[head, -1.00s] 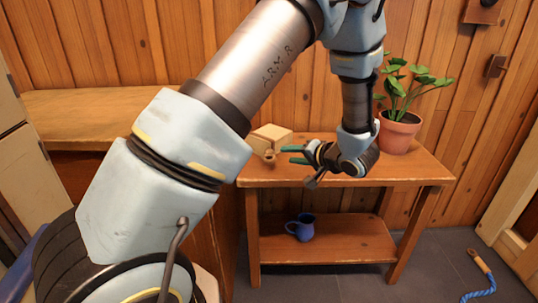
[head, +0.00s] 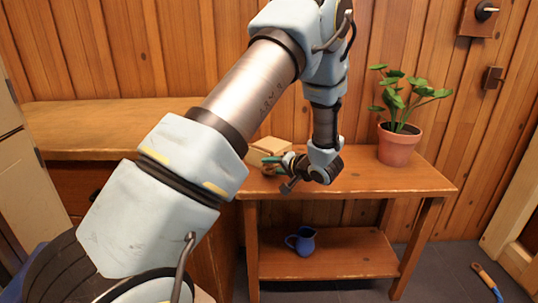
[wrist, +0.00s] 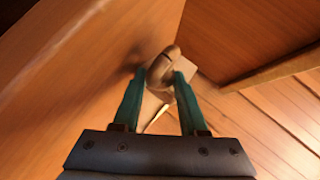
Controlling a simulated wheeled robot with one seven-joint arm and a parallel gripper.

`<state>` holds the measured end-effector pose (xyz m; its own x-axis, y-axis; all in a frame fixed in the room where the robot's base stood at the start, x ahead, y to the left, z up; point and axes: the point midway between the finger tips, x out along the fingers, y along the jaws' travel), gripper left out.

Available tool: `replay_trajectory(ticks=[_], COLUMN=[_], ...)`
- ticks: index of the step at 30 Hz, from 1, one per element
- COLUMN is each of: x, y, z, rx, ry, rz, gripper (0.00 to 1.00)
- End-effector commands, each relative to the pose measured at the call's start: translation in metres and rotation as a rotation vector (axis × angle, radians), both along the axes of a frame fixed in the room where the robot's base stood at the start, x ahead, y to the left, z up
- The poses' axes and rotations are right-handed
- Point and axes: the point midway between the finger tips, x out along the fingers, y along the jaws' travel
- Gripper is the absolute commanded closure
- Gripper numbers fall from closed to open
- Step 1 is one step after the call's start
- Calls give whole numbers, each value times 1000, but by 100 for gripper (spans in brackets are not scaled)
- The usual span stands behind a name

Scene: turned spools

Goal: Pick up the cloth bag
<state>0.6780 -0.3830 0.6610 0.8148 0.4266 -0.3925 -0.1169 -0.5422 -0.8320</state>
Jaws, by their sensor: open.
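The cloth bag (wrist: 161,68) is a small tan, bunched shape between and just beyond my teal fingertips in the wrist view. In the head view the bag (head: 268,171) shows only in part at the left end of the small wooden table (head: 360,182), with my fingers over it. My gripper (head: 268,161) is open and reaches left, low over the tabletop. In the wrist view the fingers of my gripper (wrist: 158,78) stand apart on either side of the bag's near part. I cannot tell whether they touch it.
A pale block-like thing (head: 271,149) lies right behind the bag. A potted plant (head: 397,145) stands at the table's right end. A blue jug (head: 302,241) is on the lower shelf. A wooden counter (head: 120,125) adjoins on the left. The tabletop's front right is clear.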

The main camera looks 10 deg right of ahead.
Motion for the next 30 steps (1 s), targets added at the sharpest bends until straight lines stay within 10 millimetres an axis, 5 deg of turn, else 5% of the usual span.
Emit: replay_trajectory(ticks=[6, 17, 30], x=[1, 0, 1], y=[0, 0, 0], z=[0, 0, 0], rx=[-1, -1, -1], ry=[0, 0, -1], rz=[-1, 0, 0], gripper=[59, 100, 100])
